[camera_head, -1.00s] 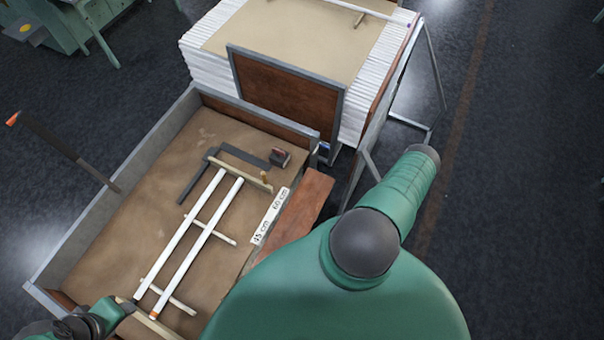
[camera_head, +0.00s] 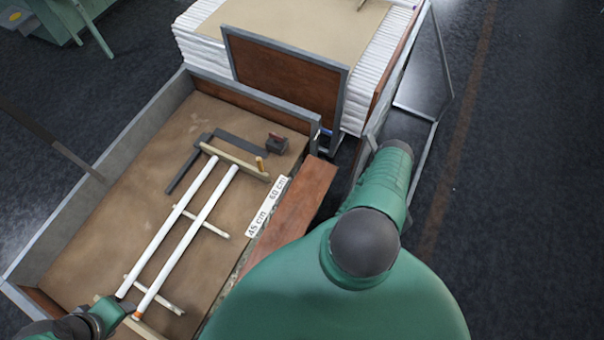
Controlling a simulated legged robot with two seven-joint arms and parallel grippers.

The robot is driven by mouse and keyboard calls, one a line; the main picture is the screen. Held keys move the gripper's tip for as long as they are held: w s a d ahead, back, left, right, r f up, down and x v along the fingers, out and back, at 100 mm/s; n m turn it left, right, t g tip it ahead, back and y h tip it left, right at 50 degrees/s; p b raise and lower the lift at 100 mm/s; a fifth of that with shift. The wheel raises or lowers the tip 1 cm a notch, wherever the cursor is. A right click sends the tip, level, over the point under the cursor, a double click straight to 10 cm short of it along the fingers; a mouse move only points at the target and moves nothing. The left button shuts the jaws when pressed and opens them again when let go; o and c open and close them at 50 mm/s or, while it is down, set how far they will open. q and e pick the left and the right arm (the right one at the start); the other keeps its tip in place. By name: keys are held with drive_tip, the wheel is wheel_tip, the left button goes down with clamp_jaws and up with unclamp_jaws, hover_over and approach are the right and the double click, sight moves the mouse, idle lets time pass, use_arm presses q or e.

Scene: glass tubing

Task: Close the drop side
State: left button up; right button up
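A shallow tray-like bed (camera_head: 70,215) with grey-edged walls fills the left half. Its left and far walls stand up. A red-brown board (camera_head: 288,212) lies along its right side, outside the bed and lower; it looks like the side let down, and its near end is hidden behind my green body. My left arm's green end (camera_head: 106,313) shows at the lower left, over the bed's near edge; I cannot make out its fingers. My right arm reaches up and right past the board's far end, and its gripper is not in view.
In the bed lie white tubes (camera_head: 178,240) on wooden strips, a dark square (camera_head: 180,170), a small dark block (camera_head: 275,144) and a label strip (camera_head: 267,205). Behind stands a loaded cart with an upright brown panel (camera_head: 282,75) and grey frame.

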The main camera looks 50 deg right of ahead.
drive_tip(key=shift+d, duration=0.2)
drive_tip(key=c, duration=0.7)
drive_tip(key=shift+a, duration=0.1)
clamp_jaws()
drive_tip(key=shift+a, duration=0.15)
